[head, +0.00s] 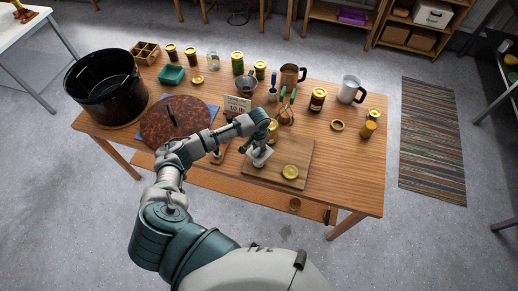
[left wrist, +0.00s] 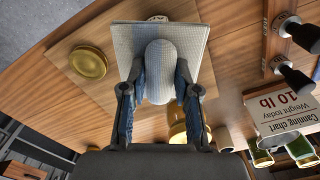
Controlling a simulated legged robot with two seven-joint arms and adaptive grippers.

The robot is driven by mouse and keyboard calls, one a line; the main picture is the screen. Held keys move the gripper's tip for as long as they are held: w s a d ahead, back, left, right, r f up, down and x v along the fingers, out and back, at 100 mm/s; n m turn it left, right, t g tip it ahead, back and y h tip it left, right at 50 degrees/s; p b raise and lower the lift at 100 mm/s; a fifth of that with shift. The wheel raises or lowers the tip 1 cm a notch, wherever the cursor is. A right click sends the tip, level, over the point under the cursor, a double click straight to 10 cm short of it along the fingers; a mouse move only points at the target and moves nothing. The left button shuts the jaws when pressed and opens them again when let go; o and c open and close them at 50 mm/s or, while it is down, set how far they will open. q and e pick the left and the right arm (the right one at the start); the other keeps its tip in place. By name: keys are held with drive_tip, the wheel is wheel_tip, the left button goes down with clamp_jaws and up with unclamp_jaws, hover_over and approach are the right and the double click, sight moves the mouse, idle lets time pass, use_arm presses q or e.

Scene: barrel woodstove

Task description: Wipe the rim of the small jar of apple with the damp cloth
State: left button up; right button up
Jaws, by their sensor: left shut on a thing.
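My left gripper (head: 260,151) is over the wooden board (head: 302,153), shut on a pale folded cloth (head: 258,158). In the left wrist view the cloth (left wrist: 205,42) is a light grey square, with a rounded grey bulge between the fingertips (left wrist: 160,88). A small yellowish jar (head: 273,127), likely the jar of apple, stands on the board just beyond the gripper. In the left wrist view a gold part (left wrist: 177,132) shows behind the right finger, mostly hidden. I cannot tell whether cloth and rim touch. A gold lid (left wrist: 88,62) lies apart on the board. My right gripper is not in view.
A canning chart card (head: 237,104) stands left of the board. A dark pot (head: 106,86) and its brown speckled lid (head: 174,122) are at the left. Jars, a copper pitcher (head: 291,76) and a white pitcher (head: 351,89) stand behind. The table's front right is clear.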

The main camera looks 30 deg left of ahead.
use_arm(q)
drive_tip(key=shift+s+f+n, duration=0.1)
drive_tip(key=shift+f+n, duration=0.05)
drive_tip(key=shift+n, duration=0.15)
drive_tip(key=m, duration=0.4)
drive_tip(key=shift+m, duration=0.4)
drive_tip(key=m, duration=0.3)
drive_tip(key=n, duration=0.3)
drive_tip(key=shift+n, duration=0.4)
